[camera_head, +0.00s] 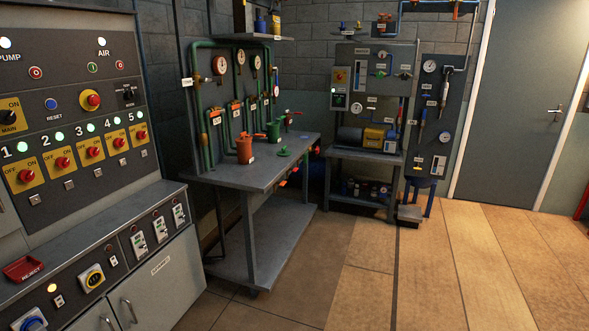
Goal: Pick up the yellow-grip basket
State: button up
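I cannot make out a basket with a yellow grip in the head view. My gripper is not in view. On the grey workbench (283,175) stand an orange-red pot-like container (244,151) and a green one (273,131) behind it. A small green object (284,151) lies to their right. These are too small to tell in detail, and I see no yellow grip on them.
A control panel (75,112) above a grey cabinet (160,272) fills the left. A pump stand (365,150) and a gauge board (430,120) stand at the back. A closed grey door (520,110) is at right. The tiled floor (440,270) at front right is clear.

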aim_at(275, 29)
jog(key=i+z, duration=0.2)
jog(key=i, duration=3.7)
